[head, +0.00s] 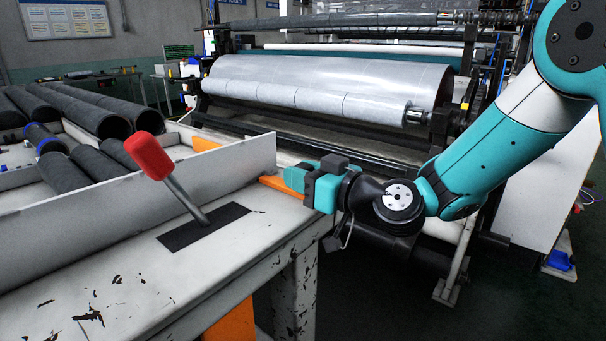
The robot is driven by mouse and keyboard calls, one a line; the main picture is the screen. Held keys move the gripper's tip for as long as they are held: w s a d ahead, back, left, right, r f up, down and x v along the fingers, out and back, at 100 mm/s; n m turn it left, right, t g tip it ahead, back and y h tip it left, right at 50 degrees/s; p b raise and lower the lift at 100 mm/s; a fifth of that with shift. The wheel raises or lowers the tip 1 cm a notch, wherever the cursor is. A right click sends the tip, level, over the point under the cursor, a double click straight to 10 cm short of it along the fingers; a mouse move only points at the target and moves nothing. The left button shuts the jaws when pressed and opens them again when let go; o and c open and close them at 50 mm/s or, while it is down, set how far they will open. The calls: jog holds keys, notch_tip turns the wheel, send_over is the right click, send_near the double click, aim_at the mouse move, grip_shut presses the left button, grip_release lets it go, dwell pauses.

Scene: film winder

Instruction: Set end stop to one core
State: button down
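A lever with a red handle (150,156) and a grey metal shaft (188,201) rises from a black slot plate (203,228) on the white worn bench. The lever leans up and to the left; I cannot make out any position marks on the plate. My gripper (296,180) is to the right of the lever, near the bench's right edge, and apart from the lever. It points left, and its fingers are too small and foreshortened to show whether they are open or shut. Dark cores (85,108) lie in the bench's trays at the left.
A white upright panel (110,208) stands along the bench behind the lever. An orange bar (287,187) lies by the bench's right end, close to my gripper. A large film roll (315,85) sits in the winder behind. The bench top around the slot plate is clear.

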jog(key=s+a, duration=0.2)
jog(key=s, duration=0.1)
jog(key=s+a+b, duration=0.1)
jog(key=s+a, duration=0.1)
jog(key=shift+s+r, duration=0.1)
jog(key=shift+s, duration=0.05)
jog(key=c, duration=0.8)
grip_release()
jog(key=shift+s+a, duration=0.1)
jog(key=shift+a, duration=0.05)
jog(key=shift+c, duration=0.2)
jog(key=shift+d, duration=0.25)
